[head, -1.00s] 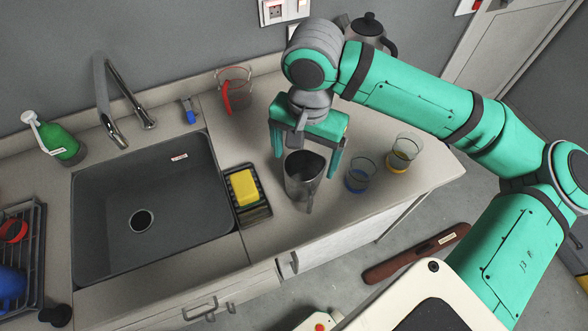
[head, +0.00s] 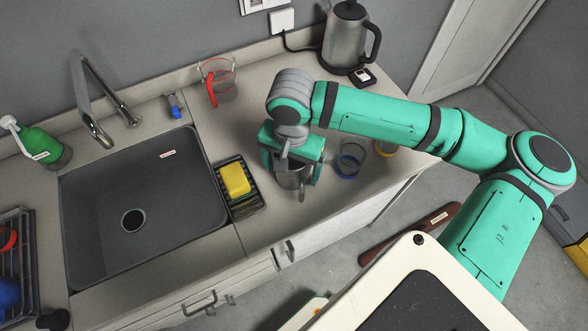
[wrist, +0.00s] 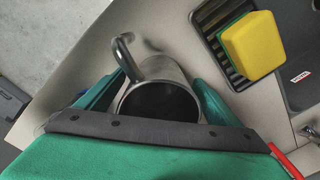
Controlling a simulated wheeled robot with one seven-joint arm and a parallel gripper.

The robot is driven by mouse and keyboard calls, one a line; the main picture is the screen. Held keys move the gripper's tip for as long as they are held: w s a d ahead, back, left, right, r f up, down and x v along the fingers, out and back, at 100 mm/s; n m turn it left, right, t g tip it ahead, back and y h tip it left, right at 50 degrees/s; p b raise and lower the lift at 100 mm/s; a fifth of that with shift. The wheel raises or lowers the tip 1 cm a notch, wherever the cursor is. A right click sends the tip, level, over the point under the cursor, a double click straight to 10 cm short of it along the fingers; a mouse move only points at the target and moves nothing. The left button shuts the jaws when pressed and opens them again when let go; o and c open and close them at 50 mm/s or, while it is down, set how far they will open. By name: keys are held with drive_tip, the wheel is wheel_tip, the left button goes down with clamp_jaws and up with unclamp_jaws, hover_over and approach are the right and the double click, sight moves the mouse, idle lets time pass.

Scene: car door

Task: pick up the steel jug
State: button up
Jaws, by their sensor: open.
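The steel jug (head: 291,180) stands upright on the counter, right of the sponge rack, partly hidden by my gripper in the head view. In the wrist view the jug (wrist: 160,97) shows its dark open mouth, with its handle pointing to the upper left. My gripper (head: 291,178) is open and low over the jug. In the wrist view my gripper's green fingers (wrist: 152,92) stand on either side of the jug. I cannot tell whether either finger touches it.
A yellow sponge (head: 235,180) sits in a black rack (head: 245,207) left of the jug, beside the sink (head: 140,205). A kettle (head: 343,40) and a red-handled clear jug (head: 220,82) stand behind.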

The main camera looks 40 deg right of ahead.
drive_tip(key=shift+f, duration=0.1)
drive_tip(key=shift+c, duration=0.3)
drive_tip(key=c, duration=1.2)
drive_tip(key=shift+c, duration=0.2)
drive_tip(key=shift+w, duration=0.1)
